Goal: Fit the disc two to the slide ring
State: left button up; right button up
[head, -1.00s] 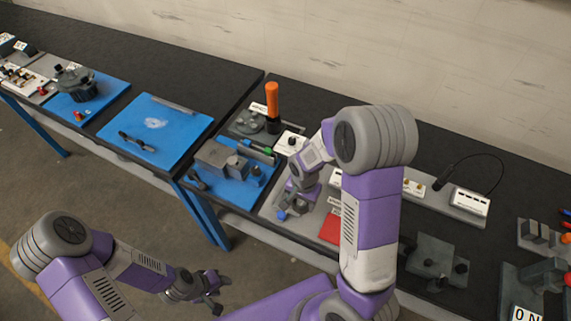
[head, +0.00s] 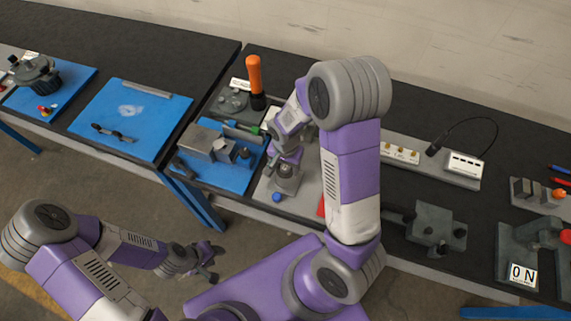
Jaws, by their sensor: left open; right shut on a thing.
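My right gripper (head: 286,184) points down over the light grey plate at the front of the bench. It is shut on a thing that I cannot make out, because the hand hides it. A small blue knob (head: 277,197) sits just in front of and left of its fingertips. I cannot single out disc two or the slide ring at this size; the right arm covers part of the plate. My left gripper (head: 208,264) is open and empty, out over the floor in front of the bench.
A blue board (head: 243,184) with a grey vise-like block (head: 207,141) lies left of the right gripper. An orange-handled tool (head: 254,78) stands upright behind. A socket strip (head: 430,164) and a dark grey fixture (head: 433,228) lie to the right.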

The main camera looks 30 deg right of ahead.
aim_at(285, 174)
jog(key=shift+f+b, duration=1.8)
jog(key=shift+f, duration=0.6)
jog(key=shift+f+b, duration=0.65)
jog(key=shift+f, duration=0.15)
jog(key=shift+r, duration=0.2)
jog(key=shift+r+p, duration=0.4)
jog(key=shift+p, duration=0.15)
dwell(0.8)
jog(key=shift+f+b, duration=0.4)
jog(key=shift+f, duration=0.2)
jog(key=o, duration=1.3)
jog(key=shift+r, duration=0.15)
